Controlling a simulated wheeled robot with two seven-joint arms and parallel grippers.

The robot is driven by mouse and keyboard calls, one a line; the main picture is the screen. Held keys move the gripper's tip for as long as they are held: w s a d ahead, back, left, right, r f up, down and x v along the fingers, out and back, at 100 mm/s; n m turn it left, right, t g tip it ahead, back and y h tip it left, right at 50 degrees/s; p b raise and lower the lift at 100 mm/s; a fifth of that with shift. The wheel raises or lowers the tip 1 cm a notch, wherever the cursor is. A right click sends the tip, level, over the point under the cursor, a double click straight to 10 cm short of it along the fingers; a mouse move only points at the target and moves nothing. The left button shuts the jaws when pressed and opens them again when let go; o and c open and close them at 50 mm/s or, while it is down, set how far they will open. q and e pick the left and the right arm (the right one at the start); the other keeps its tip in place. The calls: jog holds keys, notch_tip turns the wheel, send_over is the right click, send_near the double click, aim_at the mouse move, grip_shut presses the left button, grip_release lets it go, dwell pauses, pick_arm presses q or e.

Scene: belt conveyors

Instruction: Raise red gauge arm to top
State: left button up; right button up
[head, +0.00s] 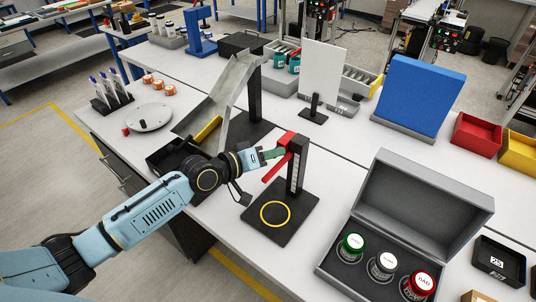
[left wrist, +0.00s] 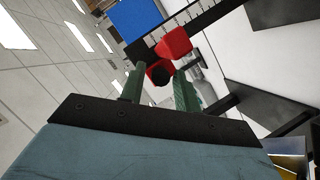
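The red gauge arm (head: 276,169) is on a black upright post (head: 298,165) with a pale scale. It slopes down to the left from a red block near the post's top. The post stands on a black base plate (head: 278,219) with a yellow ring. My left gripper (head: 281,151) reaches in from the left, its green fingers at the red block. In the left wrist view, the fingers (left wrist: 160,80) lie on either side of a red part with a dark round end (left wrist: 160,72). Whether they press on it, I cannot tell. My right gripper is not in view.
An open grey case (head: 420,195) with several jars stands right of the gauge. A metal chute (head: 222,92) rises behind my left arm. A white panel (head: 321,72) and a blue panel (head: 420,95) stand farther back. Bare white table lies around the gauge base.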

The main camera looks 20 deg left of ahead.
pick_arm(q)
jog(key=shift+o, duration=0.7)
jog(key=shift+s, duration=0.1)
jog(key=b+v, duration=0.1)
jog(key=v, duration=1.2)
jog(key=shift+s+a, duration=0.15)
